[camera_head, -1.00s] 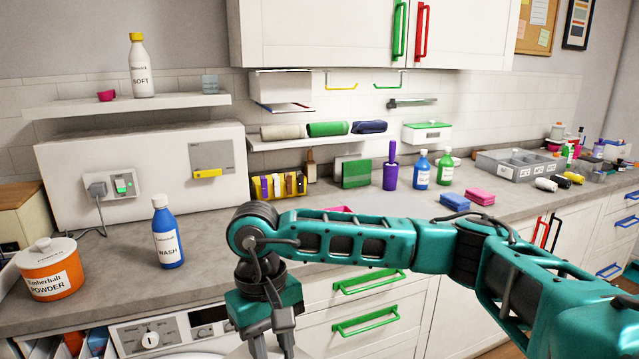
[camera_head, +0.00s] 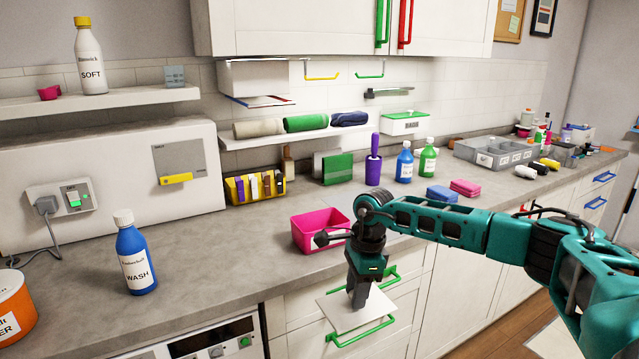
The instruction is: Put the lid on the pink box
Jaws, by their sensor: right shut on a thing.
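The pink box (camera_head: 314,226) stands on the grey counter near its front edge, and its open top shows. My right gripper (camera_head: 361,301) points down in front of the counter edge, to the right of and nearer than the box. It is shut on a flat, pale square lid (camera_head: 345,313), held roughly level in front of the drawers and lower than the box's rim. My right wrist covers part of the box's right side. My left gripper is not in view.
A blue WASH bottle (camera_head: 135,256) stands left on the counter (camera_head: 225,262). Blue and pink sponges (camera_head: 464,187), a purple-handled brush (camera_head: 374,165) and a yellow holder (camera_head: 255,186) stand farther back. Green drawer handles (camera_head: 363,331) lie just behind the lid. Counter space left of the box is clear.

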